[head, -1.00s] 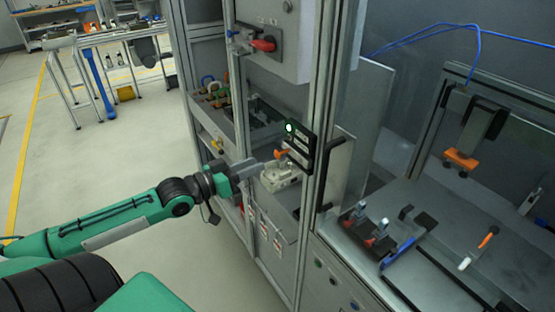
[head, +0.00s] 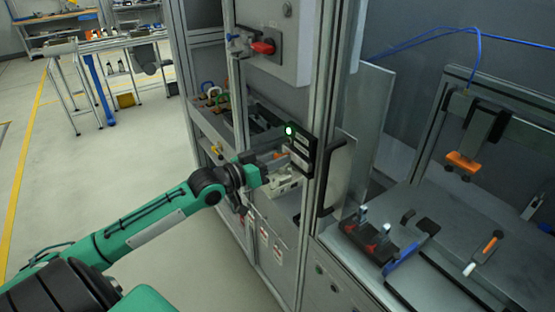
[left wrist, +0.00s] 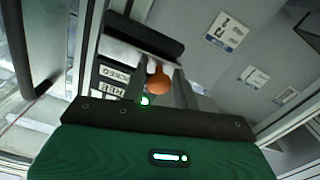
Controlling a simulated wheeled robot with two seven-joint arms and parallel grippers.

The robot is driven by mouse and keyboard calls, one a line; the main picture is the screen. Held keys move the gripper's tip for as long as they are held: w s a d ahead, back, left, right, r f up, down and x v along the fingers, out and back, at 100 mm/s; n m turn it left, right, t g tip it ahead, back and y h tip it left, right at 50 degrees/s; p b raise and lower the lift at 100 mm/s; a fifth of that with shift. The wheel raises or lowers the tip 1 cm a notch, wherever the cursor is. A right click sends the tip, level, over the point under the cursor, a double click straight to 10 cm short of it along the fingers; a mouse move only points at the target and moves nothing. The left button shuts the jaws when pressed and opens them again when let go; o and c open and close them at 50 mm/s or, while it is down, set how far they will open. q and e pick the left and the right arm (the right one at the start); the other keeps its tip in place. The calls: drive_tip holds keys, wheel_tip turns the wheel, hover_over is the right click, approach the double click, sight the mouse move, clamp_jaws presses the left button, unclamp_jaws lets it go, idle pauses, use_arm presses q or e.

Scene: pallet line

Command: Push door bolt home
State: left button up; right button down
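The door bolt's orange knob (left wrist: 159,81) is in the middle of the left wrist view, just ahead of the green gripper body. In the head view the knob (head: 279,155) shows small beside the fingers. The black bolt unit (head: 302,150) sits on the cabinet's frame post, with pale label plates and a lit green lamp (head: 289,130). My left gripper (head: 272,162) is at the knob. My right gripper is not in view.
A black door handle (head: 325,178) stands close to the right of the bolt. A red rotary switch (head: 262,47) is on the box above. A bench with clamps (head: 382,238) lies further right. The floor at left is open.

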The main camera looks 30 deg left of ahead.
sight(298, 164)
use_arm(q)
drive_tip(key=shift+w+d, duration=0.1)
drive_tip(key=shift+w, duration=0.1)
clamp_jaws()
drive_tip(key=shift+s+d+p, duration=0.1)
drive_tip(key=shift+d+p, duration=0.2)
drive_tip(key=d+p, duration=0.1)
drive_tip(key=s+d+p, duration=0.1)
drive_tip(key=shift+s+d+r, duration=0.1)
drive_tip(key=shift+d, duration=0.25)
drive_tip(key=shift+s+d, duration=0.15)
drive_tip(key=shift+d, duration=0.2)
drive_tip(key=shift+f, duration=0.25)
